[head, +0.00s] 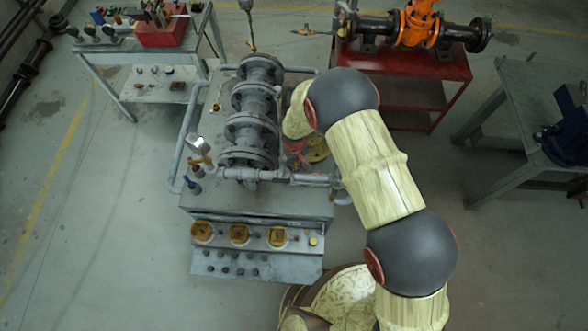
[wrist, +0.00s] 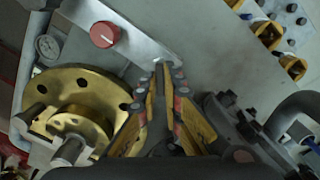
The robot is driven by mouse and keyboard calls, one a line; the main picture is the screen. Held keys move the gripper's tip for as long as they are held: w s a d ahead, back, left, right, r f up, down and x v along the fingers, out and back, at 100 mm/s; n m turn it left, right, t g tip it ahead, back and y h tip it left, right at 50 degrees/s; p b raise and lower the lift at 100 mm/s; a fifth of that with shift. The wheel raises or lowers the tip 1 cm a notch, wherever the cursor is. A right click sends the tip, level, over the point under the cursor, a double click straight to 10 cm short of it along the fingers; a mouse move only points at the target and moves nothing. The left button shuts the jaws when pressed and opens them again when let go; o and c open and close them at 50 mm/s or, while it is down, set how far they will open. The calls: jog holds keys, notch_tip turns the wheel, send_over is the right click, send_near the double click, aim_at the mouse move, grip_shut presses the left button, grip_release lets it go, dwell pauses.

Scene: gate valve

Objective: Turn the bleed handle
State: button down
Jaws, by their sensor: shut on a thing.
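In the wrist view my gripper (wrist: 160,72) has its yellow and dark fingers drawn together at the tips. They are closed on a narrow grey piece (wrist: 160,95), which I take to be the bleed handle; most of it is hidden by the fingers. The tips lie over the lower edge of a bare metal plate (wrist: 150,40). A red round knob (wrist: 104,34) sits on that plate, left of the tips and apart from them. In the head view my arm reaches down at the right side of the grey valve body (head: 252,110), and the grip itself is hidden.
A brass flange (wrist: 85,92) and a gauge (wrist: 47,46) are left of my fingers; dark pipework (wrist: 235,125) is close at the right. A panel with yellow-brown switches (head: 239,234) fronts the bench. A red cart (head: 395,85) stands behind; open floor lies left.

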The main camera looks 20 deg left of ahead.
dwell(0.4)
jog(key=c, duration=1.9)
grip_release()
notch_tip(320, 180, up, 12)
jog(key=shift+c, duration=0.3)
